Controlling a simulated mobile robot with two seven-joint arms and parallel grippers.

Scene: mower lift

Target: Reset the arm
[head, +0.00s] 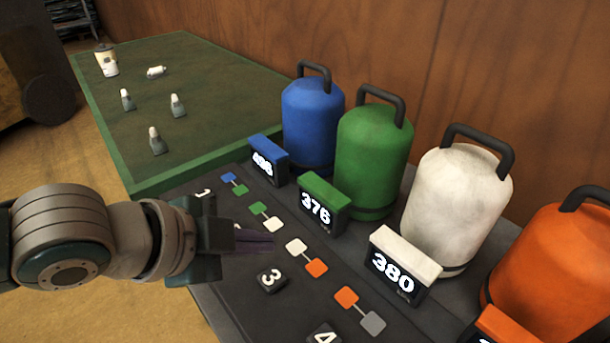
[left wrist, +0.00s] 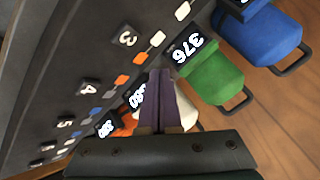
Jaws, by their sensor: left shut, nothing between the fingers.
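My left gripper (head: 254,240) reaches in from the left over the dark panel (head: 237,302). Its fingers are together and empty, apart from the canisters. It hides part of the panel around the second number. In the left wrist view the shut fingers (left wrist: 160,84) point up the picture and cover part of the white canister and its display. My right gripper is not in view.
A blue canister (head: 312,118), a green canister (head: 373,155), a white canister (head: 457,205) and an orange canister (head: 553,262) stand behind number displays. A green table (head: 225,88) at the back holds several small objects. A wooden wall (head: 480,50) closes the right.

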